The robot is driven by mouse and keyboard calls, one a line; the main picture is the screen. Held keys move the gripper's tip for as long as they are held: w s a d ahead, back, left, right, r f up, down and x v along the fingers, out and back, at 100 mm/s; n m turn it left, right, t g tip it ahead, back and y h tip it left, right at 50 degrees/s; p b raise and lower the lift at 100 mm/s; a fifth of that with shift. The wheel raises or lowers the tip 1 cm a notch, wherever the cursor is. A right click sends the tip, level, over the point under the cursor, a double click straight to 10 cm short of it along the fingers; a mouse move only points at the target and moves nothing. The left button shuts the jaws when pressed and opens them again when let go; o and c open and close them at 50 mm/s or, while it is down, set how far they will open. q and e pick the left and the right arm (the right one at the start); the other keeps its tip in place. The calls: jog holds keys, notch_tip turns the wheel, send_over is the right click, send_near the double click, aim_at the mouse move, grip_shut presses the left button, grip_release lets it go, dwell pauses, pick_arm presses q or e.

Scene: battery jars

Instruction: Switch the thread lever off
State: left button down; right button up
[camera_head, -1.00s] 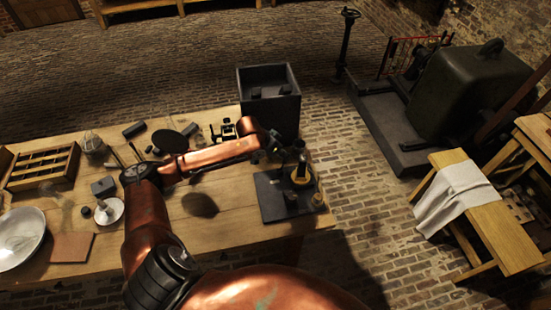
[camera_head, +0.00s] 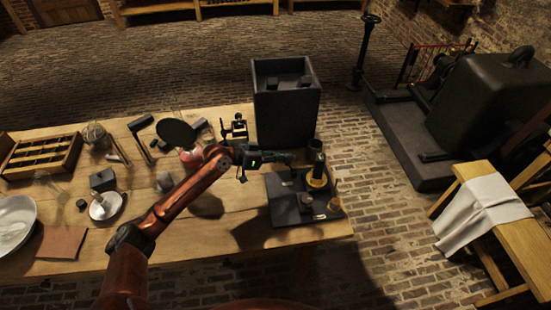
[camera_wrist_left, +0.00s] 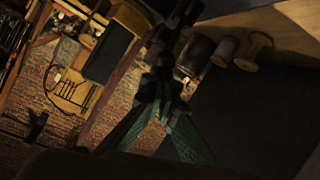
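A dark square base board (camera_head: 285,214) lies at the table's right front corner. On it stands a dark upright fitting with a brass ring (camera_head: 317,182), beside small spool-like pieces (camera_head: 334,204). I cannot make out which small part is the thread lever. My left gripper (camera_head: 291,158) reaches in from the left over the back of the board, just left of the upright fitting; contact cannot be told. In the left wrist view its green fingers (camera_wrist_left: 160,92) converge and look shut, with nothing clearly held. Spools (camera_wrist_left: 252,50) show beyond them. My right gripper is not in view.
A tall dark box (camera_head: 286,115) stands close behind the board. A black disc (camera_head: 176,134) and small brass apparatus (camera_head: 236,128) are to the left. A slotted wooden tray (camera_head: 42,155) and pale dish (camera_head: 14,222) lie far left.

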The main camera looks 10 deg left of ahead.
pick_arm(q)
jog(key=shift+d+r, duration=0.2)
jog(key=shift+d, duration=0.2)
jog(key=shift+w+d+f, duration=0.2)
jog(key=shift+d, duration=0.15)
jog(key=shift+w, duration=0.1)
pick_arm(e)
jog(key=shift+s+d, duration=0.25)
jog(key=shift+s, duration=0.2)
pick_arm(q)
jog(key=shift+d, duration=0.1)
